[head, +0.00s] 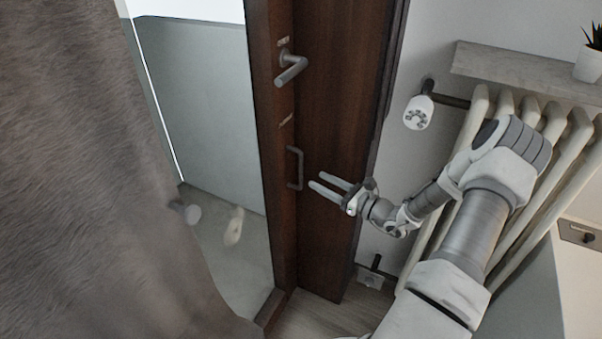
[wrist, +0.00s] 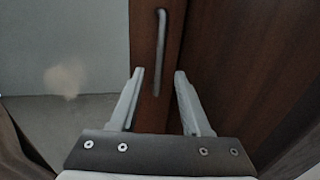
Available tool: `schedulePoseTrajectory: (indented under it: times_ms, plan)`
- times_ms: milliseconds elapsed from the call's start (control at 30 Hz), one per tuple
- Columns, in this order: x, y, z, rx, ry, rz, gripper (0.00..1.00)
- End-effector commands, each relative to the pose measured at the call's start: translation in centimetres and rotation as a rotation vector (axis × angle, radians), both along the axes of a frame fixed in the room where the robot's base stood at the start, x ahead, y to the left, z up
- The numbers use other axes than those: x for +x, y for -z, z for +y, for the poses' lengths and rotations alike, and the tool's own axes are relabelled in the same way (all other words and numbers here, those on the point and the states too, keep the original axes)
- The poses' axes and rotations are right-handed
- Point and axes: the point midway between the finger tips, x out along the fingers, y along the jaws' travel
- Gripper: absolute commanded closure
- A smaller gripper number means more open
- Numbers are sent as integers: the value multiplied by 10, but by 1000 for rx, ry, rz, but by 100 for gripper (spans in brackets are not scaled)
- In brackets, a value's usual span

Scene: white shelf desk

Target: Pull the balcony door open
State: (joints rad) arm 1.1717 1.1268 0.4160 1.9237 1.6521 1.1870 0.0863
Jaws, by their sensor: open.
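The balcony door (head: 345,130) is dark brown wood and stands upright in the middle of the head view. A grey lever handle (head: 291,68) is on its upper part. A grey bar pull handle (head: 295,167) is lower on its narrow left face. The pull handle also shows in the wrist view (wrist: 160,50), upright beyond my fingertips. My gripper (head: 322,185) is open and empty, just right of the pull handle in the head view. In the wrist view its fingers (wrist: 160,72) point toward the handle's lower part, with no visible contact.
A white radiator (head: 480,150) with a valve knob (head: 418,112) stands to the right, behind my arm. A shelf (head: 520,68) with a potted plant (head: 590,64) is above it. A grey-brown curtain (head: 90,170) fills the left. Glass and pale floor show between curtain and door.

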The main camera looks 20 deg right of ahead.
Motion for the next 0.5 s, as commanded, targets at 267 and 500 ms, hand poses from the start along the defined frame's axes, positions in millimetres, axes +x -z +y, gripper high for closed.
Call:
schedulePoseTrajectory:
  times_ms: [267, 500]
  plan:
    - [49, 1, 26, -1, -3, 0, 53]
    - [69, 0, 35, 0, -1, 0, 53]
